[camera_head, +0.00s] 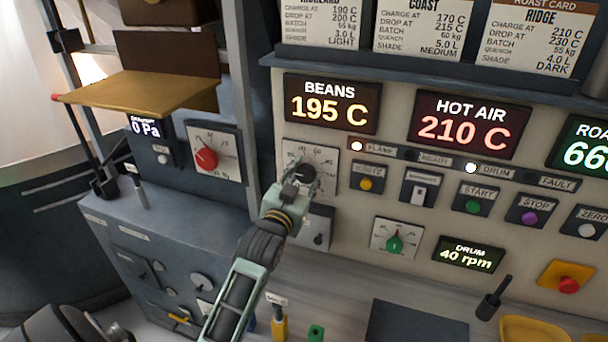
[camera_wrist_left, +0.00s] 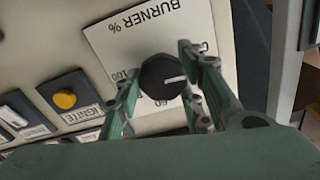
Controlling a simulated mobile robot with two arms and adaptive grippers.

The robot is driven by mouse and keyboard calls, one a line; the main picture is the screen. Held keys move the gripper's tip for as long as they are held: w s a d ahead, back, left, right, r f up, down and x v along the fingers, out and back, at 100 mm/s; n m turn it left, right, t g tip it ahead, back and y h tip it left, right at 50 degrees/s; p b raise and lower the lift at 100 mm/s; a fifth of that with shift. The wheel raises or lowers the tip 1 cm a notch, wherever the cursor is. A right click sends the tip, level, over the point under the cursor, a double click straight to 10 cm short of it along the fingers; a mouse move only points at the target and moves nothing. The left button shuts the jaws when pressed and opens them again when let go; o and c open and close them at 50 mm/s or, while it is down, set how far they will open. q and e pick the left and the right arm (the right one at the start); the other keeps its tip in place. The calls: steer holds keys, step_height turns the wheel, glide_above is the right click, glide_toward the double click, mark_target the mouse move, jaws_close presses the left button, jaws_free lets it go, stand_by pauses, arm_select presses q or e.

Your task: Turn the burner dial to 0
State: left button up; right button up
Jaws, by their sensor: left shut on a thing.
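The burner dial is a black round knob (camera_wrist_left: 163,80) on a white scale plate marked BURNER % (camera_wrist_left: 125,42). In the head view the knob (camera_head: 304,174) and its plate (camera_head: 322,156) sit on the panel below the BEANS display. My left gripper (camera_head: 298,184) reaches it from below and is shut on the knob. In the left wrist view the fingers (camera_wrist_left: 158,88) stand on either side of the knob. A white line on the knob points to the right in that view. The gripper hides part of the scale. My right gripper is not in view.
A red dial (camera_head: 206,158) is to the left and a green dial (camera_head: 394,241) to the lower right. The yellow ignite button (camera_head: 366,184) and a white switch (camera_head: 419,190) are close on the right. A grey shelf edge runs above the displays.

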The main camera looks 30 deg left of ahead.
arm_select(q)
steer(key=shift+d+f+n+p, duration=0.15)
steer(key=shift+f+n+p, duration=0.25)
steer(key=shift+n, duration=0.8)
steer(key=o, duration=0.9)
steer(key=shift+c, duration=0.2)
steer(key=shift+o, duration=1.2)
steer(key=shift+r, duration=0.2)
steer(key=shift+r, duration=0.1)
steer(key=v, duration=1.2)
